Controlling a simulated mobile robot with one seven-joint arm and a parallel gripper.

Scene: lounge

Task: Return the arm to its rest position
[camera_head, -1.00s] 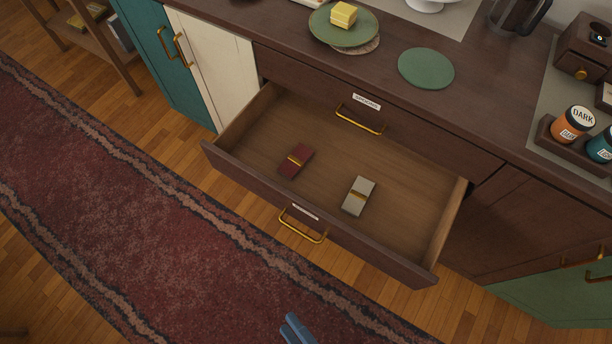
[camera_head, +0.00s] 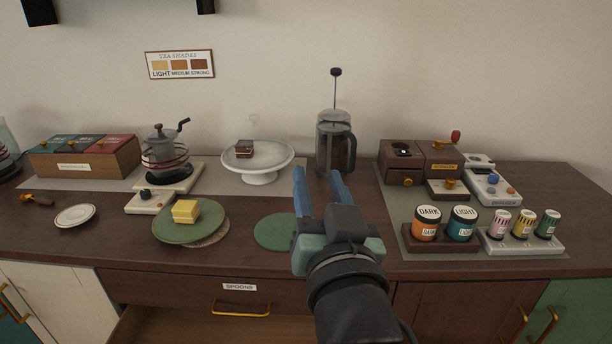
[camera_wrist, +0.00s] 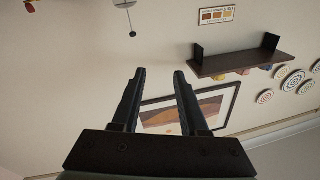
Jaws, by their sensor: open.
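My gripper (camera_head: 322,187) is raised in front of the counter in the head view, its two blue fingers pointing up and away from me. The fingers are apart with nothing between them. In the wrist view the gripper (camera_wrist: 160,88) shows as two dark fingers, open and empty, against the wall. A lower drawer (camera_head: 165,325) stands open below the spoons drawer; only part of it shows, and its contents are out of view now.
A French press (camera_head: 335,142) stands behind the fingers. A white cake stand (camera_head: 257,160), a green plate with a yellow block (camera_head: 186,212), a green disc (camera_head: 274,231) and several jars, including an orange one (camera_head: 427,224), stand on the counter (camera_head: 330,255).

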